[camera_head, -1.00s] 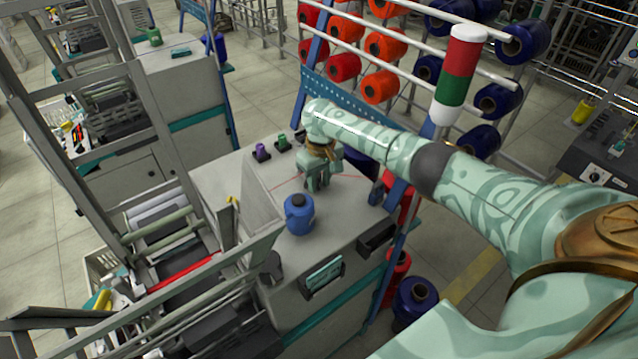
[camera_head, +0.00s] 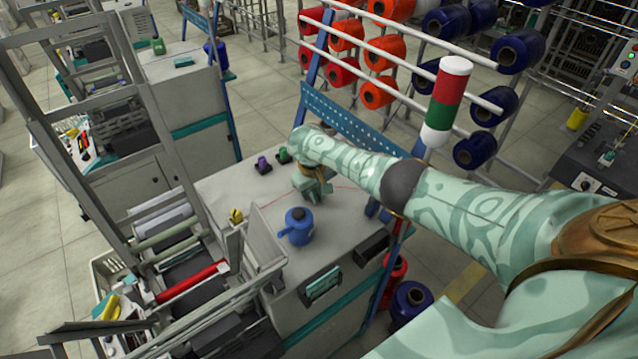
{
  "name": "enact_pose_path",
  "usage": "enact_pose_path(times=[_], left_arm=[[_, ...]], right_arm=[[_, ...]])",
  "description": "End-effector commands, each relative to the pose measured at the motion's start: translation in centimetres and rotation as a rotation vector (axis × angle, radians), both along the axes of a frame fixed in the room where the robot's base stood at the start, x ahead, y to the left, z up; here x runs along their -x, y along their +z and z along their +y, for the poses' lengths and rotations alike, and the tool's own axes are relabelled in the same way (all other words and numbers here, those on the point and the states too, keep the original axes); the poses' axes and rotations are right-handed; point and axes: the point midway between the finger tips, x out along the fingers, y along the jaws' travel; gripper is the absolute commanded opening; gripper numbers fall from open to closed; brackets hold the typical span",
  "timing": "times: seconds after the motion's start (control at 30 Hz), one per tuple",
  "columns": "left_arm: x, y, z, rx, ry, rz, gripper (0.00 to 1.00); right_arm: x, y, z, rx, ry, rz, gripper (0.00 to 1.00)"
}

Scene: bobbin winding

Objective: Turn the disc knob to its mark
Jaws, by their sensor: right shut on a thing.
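My right gripper (camera_head: 314,186) points down at the top of the grey machine cabinet (camera_head: 228,188). It is shut, low over the surface, behind and slightly right of a blue can. The disc knob is hidden by the gripper and wrist, so its mark and angle cannot be made out. My right arm crosses the picture from the lower right. My left gripper is not in view.
The blue can (camera_head: 297,228) stands on the cabinet in front of my gripper. A small purple piece (camera_head: 262,165) and a green piece (camera_head: 283,155) stand behind-left. A red-green-white signal lamp (camera_head: 447,98) rises beside my forearm, near the spool rack.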

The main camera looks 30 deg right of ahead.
Motion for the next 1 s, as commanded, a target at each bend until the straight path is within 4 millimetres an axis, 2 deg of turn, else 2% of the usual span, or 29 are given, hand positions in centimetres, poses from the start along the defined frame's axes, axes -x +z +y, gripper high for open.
enact_pose_path(times=[0.03, 0.17, 0.6, 1.0], left_arm=[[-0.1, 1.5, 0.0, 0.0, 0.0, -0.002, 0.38], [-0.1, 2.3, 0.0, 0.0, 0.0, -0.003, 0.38], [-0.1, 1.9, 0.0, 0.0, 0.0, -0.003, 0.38], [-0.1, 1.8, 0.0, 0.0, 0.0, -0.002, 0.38]], right_arm=[[0.1, 0.7, 0.4, 0.027, 0.002, 0.001, 0.0], [0.0, 0.3, 0.6, 0.122, 0.003, -0.008, 0.0], [0.0, -0.4, 1.0, 0.358, 0.002, -0.029, 0.0], [0.0, -0.4, 1.1, 0.397, 0.001, -0.034, 0.0]])
